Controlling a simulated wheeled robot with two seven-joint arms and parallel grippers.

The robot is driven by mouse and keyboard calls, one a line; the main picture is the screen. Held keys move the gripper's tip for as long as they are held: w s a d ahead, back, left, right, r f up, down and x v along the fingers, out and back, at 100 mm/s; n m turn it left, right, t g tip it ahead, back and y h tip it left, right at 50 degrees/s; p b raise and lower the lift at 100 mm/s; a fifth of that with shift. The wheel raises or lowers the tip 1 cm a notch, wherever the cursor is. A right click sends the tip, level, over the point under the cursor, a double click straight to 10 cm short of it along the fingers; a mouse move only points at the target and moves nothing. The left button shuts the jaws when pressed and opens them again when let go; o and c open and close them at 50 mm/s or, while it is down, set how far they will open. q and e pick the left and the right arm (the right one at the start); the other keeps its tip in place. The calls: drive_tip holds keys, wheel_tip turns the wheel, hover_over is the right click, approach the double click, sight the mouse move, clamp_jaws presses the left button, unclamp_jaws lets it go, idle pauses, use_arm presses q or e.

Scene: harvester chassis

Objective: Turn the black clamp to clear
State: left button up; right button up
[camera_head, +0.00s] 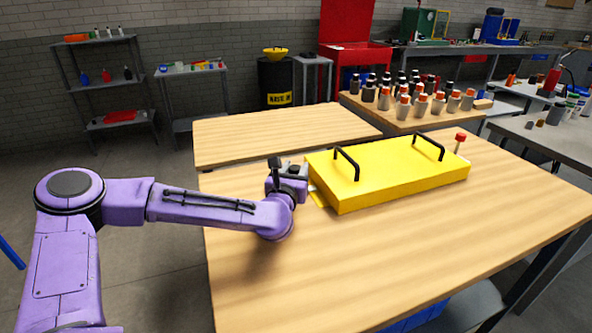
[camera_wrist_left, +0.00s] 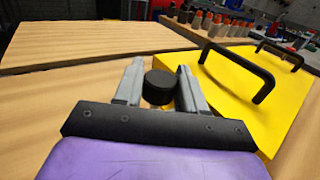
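The black clamp (camera_wrist_left: 158,87) shows in the left wrist view as a short round black knob between the two grey fingers of my left gripper (camera_wrist_left: 159,68). The fingers stand apart, one on each side of it, with a narrow gap visible; contact is not clear. In the head view the black clamp (camera_head: 294,169) is small, at the left end of the yellow box (camera_head: 390,172), and my left gripper (camera_head: 292,171) is at it. The clamp's lower part is hidden. My right gripper is in neither view.
The yellow box has two black handles (camera_head: 346,162) on top. A red-topped clamp (camera_head: 460,140) stands at its right end. The wooden table (camera_head: 420,260) is clear in front. Several bottles (camera_head: 420,104) stand on a table behind.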

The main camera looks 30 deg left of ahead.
use_arm(q)
drive_tip(key=shift+d, duration=0.15)
drive_tip(key=shift+f+n+y+b, duration=0.15)
drive_tip(key=shift+n+y+b, duration=0.25)
drive_tip(key=shift+y+b, duration=0.25)
drive_tip(key=n+g+y+b, duration=0.2)
drive_tip(key=n+y+b, duration=0.1)
drive_tip(key=n+g+y+b, duration=0.2)
drive_tip(key=g+y+b, duration=0.1)
drive_tip(key=y+b, duration=0.1)
drive_tip(key=shift+f+n+y, duration=0.1)
drive_tip(key=shift+n+y, duration=0.15)
drive_tip(key=shift+n, duration=0.15)
drive_tip(key=n+g+y+b, duration=0.2)
drive_tip(key=g, duration=0.1)
drive_tip(key=shift+r+n+g+y+b, duration=0.15)
drive_tip(key=shift+n+g+y+b, duration=0.15)
drive_tip(key=shift+n+g+y, duration=0.5)
drive_tip(key=shift+r+n+g+y+b, duration=0.1)
drive_tip(key=shift+n+g+y+b, duration=0.2)
drive_tip(key=shift+n+g, duration=0.85)
drive_tip(key=shift+g, duration=0.45)
